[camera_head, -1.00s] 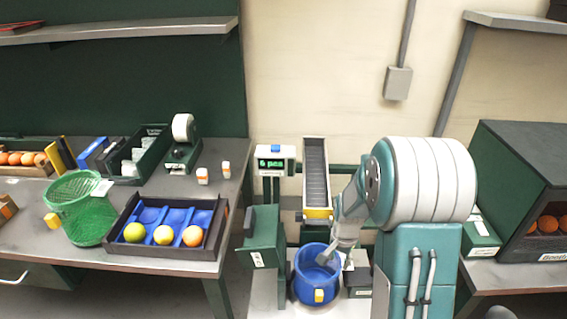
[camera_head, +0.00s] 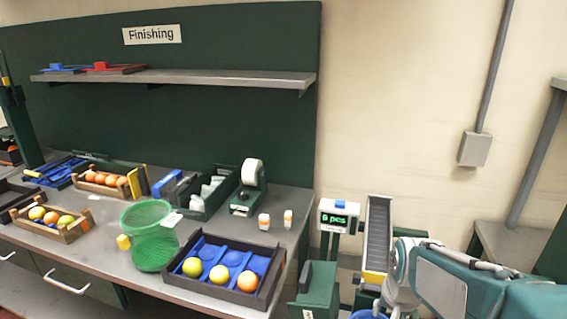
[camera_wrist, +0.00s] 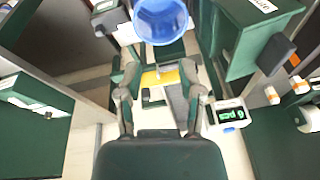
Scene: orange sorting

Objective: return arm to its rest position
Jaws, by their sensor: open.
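My arm (camera_head: 475,280) reaches in from the lower right of the head view, beside the conveyor chute. My gripper (camera_wrist: 160,80) shows in the wrist view with its two fingers spread apart and nothing between them. A blue bucket (camera_wrist: 160,22) is beyond the fingertips at the top of the wrist view, apart from them. In the head view only the rim of the blue bucket (camera_head: 368,315) shows at the bottom edge. My gripper's fingers are not clearly visible in the head view.
A black tray with blue dividers (camera_head: 228,301) holds several fruits at the bench's front. A green basket (camera_head: 150,236) stands left of it. A counter display (camera_head: 339,217) and a chute (camera_head: 377,240) stand close to my arm. A shelf (camera_head: 180,78) hangs above the bench.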

